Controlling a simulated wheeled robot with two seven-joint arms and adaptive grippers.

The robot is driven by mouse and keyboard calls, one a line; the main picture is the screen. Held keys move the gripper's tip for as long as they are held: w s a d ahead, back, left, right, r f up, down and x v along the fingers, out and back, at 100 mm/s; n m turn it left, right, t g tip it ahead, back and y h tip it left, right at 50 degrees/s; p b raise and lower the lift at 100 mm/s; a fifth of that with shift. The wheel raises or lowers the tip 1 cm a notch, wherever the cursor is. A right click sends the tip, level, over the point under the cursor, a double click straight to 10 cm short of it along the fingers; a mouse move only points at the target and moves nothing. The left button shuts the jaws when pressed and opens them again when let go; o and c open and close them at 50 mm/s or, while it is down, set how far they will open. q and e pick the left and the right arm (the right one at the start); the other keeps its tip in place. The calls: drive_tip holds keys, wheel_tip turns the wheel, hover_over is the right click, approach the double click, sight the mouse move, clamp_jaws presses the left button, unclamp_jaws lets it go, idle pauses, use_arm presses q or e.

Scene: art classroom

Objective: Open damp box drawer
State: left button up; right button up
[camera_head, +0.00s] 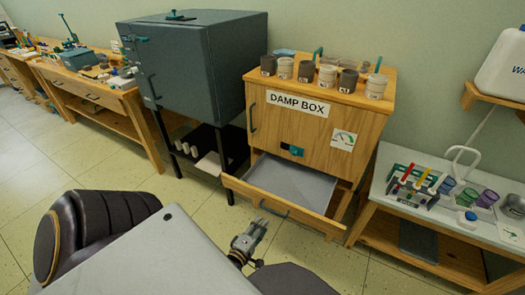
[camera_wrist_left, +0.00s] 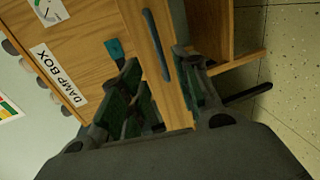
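The damp box (camera_head: 327,132) is a wooden cabinet with a "DAMP BOX" label. Its bottom drawer (camera_head: 246,196) stands pulled out, showing a grey, empty-looking inside. A blue-grey bar handle (camera_head: 272,209) is on the drawer front. My left gripper (camera_head: 257,229) is just in front of and below this handle. In the left wrist view its fingers (camera_wrist_left: 156,62) are spread apart, and the bar handle (camera_wrist_left: 150,25) appears in the gap between them. I cannot tell whether the fingers touch it. My right gripper is not seen.
Several grey and white cups (camera_head: 327,77) stand on the damp box. A dark kiln-like cabinet (camera_head: 200,70) is to its left. A white-topped table (camera_head: 400,203) with tools and cups is close on the right. Tiled floor (camera_head: 196,235) is open in front on the left.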

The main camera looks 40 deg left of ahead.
use_arm(q)
drive_tip(key=shift+v, duration=1)
